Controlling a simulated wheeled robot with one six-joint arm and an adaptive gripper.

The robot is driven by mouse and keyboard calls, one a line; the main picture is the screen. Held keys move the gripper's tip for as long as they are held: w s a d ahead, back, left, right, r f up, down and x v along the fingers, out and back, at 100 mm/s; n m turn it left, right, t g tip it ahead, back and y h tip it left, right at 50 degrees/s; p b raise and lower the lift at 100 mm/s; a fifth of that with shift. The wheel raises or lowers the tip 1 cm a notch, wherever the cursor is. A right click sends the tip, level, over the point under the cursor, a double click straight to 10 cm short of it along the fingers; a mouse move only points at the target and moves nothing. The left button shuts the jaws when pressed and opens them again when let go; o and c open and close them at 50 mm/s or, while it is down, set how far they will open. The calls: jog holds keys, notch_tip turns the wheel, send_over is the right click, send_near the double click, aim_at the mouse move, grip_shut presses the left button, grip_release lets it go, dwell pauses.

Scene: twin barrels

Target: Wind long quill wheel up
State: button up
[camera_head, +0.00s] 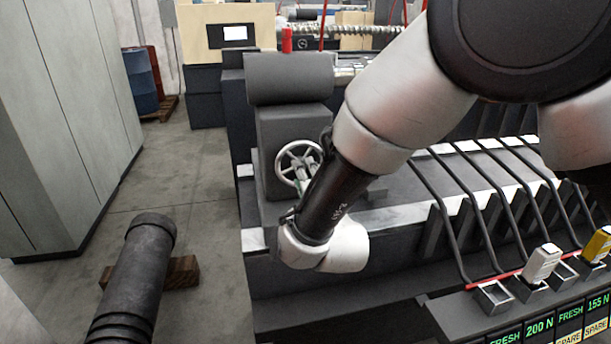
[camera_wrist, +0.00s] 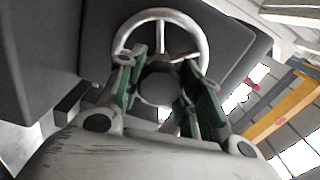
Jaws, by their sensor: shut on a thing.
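A silver handwheel (camera_head: 291,149) with a rim and spokes sits on the front of a dark grey machine block (camera_head: 284,122) in the head view. In the wrist view the wheel (camera_wrist: 161,16) stands straight ahead, its rim arching over the fingers. My gripper (camera_wrist: 160,85) has its green-padded fingers on either side of the wheel's round central hub (camera_wrist: 159,88) and is shut on the wheel there. In the head view my gripper (camera_head: 303,178) is at the wheel's lower right, partly hidden behind my wrist. The contact itself is not clear in the head view.
A dark barrel (camera_head: 136,275) lies at the lower left by a wooden block (camera_head: 183,272). Bent black rods (camera_head: 440,215) and a rack with labelled slots (camera_head: 510,300) stand at the right. Grey cabinets (camera_head: 60,120) line the left.

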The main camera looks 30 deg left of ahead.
jog(key=shift+f+m, duration=0.1)
jog(key=shift+m, duration=0.3)
jog(key=o, duration=1.1)
jog(key=shift+c, duration=0.2)
jog(key=shift+s, duration=0.1)
jog(key=v, duration=1.1)
jog(key=shift+s+d, duration=0.3)
